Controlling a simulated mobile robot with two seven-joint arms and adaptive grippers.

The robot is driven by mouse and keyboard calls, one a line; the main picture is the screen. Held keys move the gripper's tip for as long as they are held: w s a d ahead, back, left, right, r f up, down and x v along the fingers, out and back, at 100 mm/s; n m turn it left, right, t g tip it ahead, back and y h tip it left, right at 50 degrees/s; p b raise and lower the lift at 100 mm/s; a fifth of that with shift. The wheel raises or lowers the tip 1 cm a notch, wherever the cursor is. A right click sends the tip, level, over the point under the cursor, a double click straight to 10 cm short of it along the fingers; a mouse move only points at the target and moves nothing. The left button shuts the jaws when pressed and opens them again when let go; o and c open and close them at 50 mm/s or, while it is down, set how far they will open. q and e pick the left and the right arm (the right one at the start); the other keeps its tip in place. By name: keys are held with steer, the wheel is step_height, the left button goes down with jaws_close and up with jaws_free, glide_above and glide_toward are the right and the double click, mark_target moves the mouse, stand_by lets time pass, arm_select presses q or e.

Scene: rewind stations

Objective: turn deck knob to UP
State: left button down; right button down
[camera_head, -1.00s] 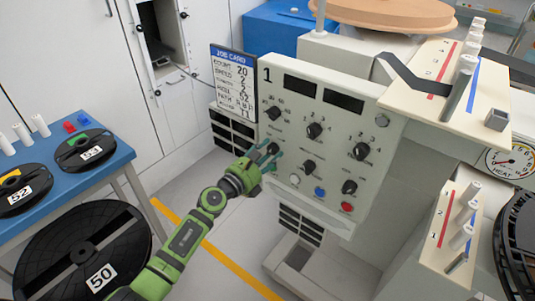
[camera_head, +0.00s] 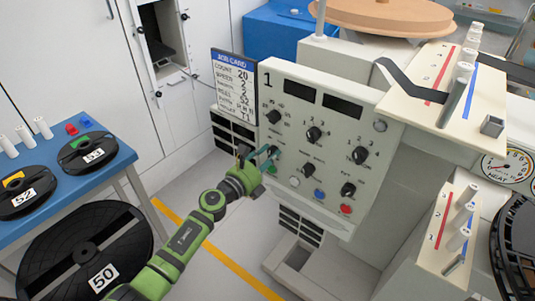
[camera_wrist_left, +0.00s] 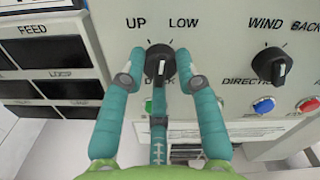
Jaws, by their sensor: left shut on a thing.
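The deck knob (camera_wrist_left: 157,64) is a black knob on the cream control panel, below the words UP and LOW in the left wrist view. My left gripper (camera_wrist_left: 163,85), with teal fingers, is shut on it, one finger on each side. A white mark shows on the knob's front; I cannot tell for sure which word it points to. In the head view my left gripper (camera_head: 268,157) reaches the lower left knob of station 1's panel (camera_head: 345,125), and its fingers partly hide the knob. My right gripper is not in view.
The direction knob (camera_wrist_left: 272,65) is just right of the deck knob. Below it are a blue button (camera_head: 319,194) and a red button (camera_head: 346,209). A job card (camera_head: 235,85) stands left of the panel. A blue table (camera_head: 122,158) with reels is at left.

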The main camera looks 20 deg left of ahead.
arm_select(q)
steer(key=shift+d+f+n+p, duration=0.1)
steer(key=shift+n+p, duration=0.8)
steer(key=shift+n, duration=2.7)
steer(key=c, duration=0.9)
jaws_free()
